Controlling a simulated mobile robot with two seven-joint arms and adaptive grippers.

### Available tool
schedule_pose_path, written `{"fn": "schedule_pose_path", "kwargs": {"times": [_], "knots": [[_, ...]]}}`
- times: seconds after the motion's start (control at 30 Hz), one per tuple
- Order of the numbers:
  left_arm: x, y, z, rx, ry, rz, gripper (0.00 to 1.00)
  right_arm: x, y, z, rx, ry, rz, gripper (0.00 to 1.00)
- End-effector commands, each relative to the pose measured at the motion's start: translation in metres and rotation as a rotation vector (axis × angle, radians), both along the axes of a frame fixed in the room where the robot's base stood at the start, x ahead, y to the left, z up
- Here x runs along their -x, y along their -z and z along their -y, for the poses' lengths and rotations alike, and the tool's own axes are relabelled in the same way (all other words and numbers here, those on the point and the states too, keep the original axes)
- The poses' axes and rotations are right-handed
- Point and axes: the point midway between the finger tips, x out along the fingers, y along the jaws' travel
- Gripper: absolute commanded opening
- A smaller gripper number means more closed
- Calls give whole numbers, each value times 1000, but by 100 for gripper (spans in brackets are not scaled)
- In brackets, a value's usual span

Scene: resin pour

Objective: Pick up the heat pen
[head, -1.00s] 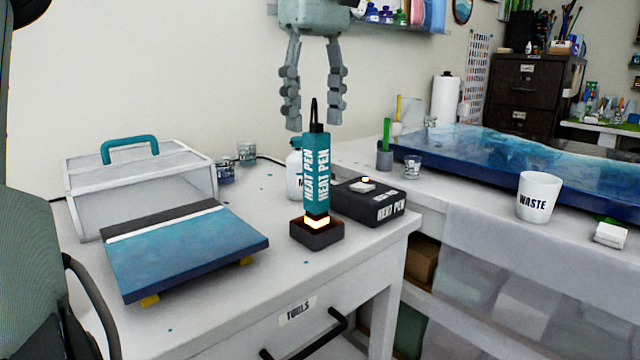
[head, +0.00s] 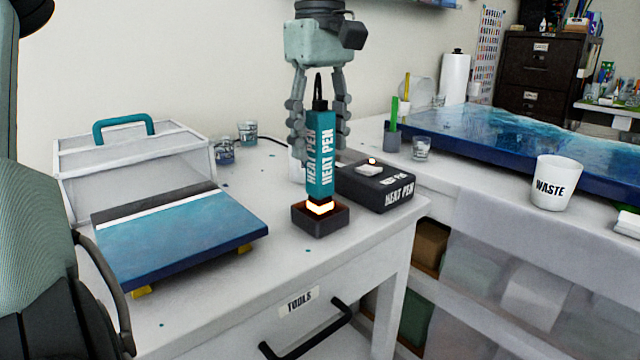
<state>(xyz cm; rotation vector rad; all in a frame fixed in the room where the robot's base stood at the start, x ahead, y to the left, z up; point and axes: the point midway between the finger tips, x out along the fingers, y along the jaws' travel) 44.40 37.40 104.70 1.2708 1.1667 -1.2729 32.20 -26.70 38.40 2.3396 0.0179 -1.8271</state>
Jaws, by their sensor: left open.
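The teal heat pen (head: 321,155) stands upright in a small dark square holder (head: 320,219) on the white cabinet top, its lower tip glowing orange. A cable leaves its top. My left gripper (head: 318,150) comes down from above, with its open fingers on either side of the pen in the picture. The pen hides part of the fingers, so I cannot tell whether they touch it. The dark heat pen base unit (head: 376,188) sits just to the right, behind the holder. My right gripper is not in view.
A blue resin panel (head: 180,235) and a clear box with a teal handle (head: 130,165) lie to the left. Small cups (head: 247,133) stand behind. A waste cup (head: 557,183) and a large blue resin slab (head: 500,140) are on the right-hand bench.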

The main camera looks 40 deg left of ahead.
Motion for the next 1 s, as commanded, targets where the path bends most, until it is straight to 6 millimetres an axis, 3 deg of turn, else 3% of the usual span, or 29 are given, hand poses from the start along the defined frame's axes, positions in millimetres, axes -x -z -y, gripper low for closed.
{"fn": "schedule_pose_path", "kwargs": {"times": [0.2,0.6,0.87,1.0], "knots": [[0,0,0,-1,0,0,50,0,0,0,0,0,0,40],[0,0,0,-1,0,0,0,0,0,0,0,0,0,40],[0,-3,0,-1,0,2,0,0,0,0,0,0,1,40],[-1,-19,0,-3,-2,4,0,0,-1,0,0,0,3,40]]}}
